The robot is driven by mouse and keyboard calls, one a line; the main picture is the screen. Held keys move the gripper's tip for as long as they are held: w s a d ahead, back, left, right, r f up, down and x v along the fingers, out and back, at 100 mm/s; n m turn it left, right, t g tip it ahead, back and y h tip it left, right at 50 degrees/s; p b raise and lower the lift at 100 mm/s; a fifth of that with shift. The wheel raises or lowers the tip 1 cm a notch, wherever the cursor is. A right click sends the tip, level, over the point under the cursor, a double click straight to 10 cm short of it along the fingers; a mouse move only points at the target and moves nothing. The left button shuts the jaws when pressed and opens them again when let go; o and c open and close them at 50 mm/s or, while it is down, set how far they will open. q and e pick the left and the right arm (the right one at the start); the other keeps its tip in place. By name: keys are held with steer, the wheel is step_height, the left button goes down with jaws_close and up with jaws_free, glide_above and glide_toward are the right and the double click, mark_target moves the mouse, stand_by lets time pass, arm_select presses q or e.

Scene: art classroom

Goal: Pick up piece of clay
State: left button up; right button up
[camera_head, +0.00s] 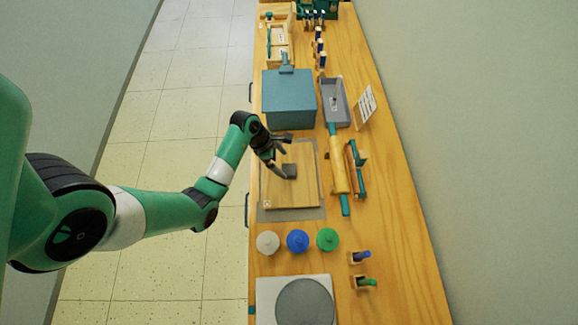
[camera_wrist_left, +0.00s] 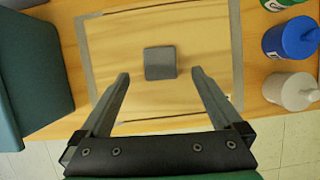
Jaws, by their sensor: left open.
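The piece of clay is a small dark grey block (camera_head: 290,170) on a wooden board (camera_head: 305,190) in the head view. In the left wrist view the grey block (camera_wrist_left: 160,63) lies on the board (camera_wrist_left: 205,45), just beyond and between my fingertips. My left gripper (camera_head: 283,158) is open above the board, close to the block, and its open fingers also show in the left wrist view (camera_wrist_left: 160,75). Nothing is between its fingers that I can see gripped. My right gripper is not in view.
A teal box (camera_head: 290,100) stands behind the board. A rolling pin (camera_head: 337,165) lies to its right. White (camera_head: 267,243), blue (camera_head: 298,241) and green (camera_head: 327,239) jars stand in front, with a grey round wheel (camera_head: 305,302) nearer. The table's left edge is close to the board.

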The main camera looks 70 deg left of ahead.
mark_target(290, 171)
arm_select(q)
steer(key=b+x, duration=0.2)
steer(key=x, duration=0.3)
steer(key=shift+f, duration=0.1)
jaws_close()
stand_by(0.3)
step_height(290, 171, up, 5)
steer(key=p, duration=0.5)
steer(key=shift+s+d, duration=0.1)
steer(key=shift+d, duration=0.05)
steer(key=s+d+r+p, duration=0.1)
steer(key=d+r+p, duration=0.7)
steer(key=d+p, duration=0.5)
steer(key=p, duration=0.7)
steer(key=shift+d, duration=0.3)
steer(key=shift+s, duration=0.15)
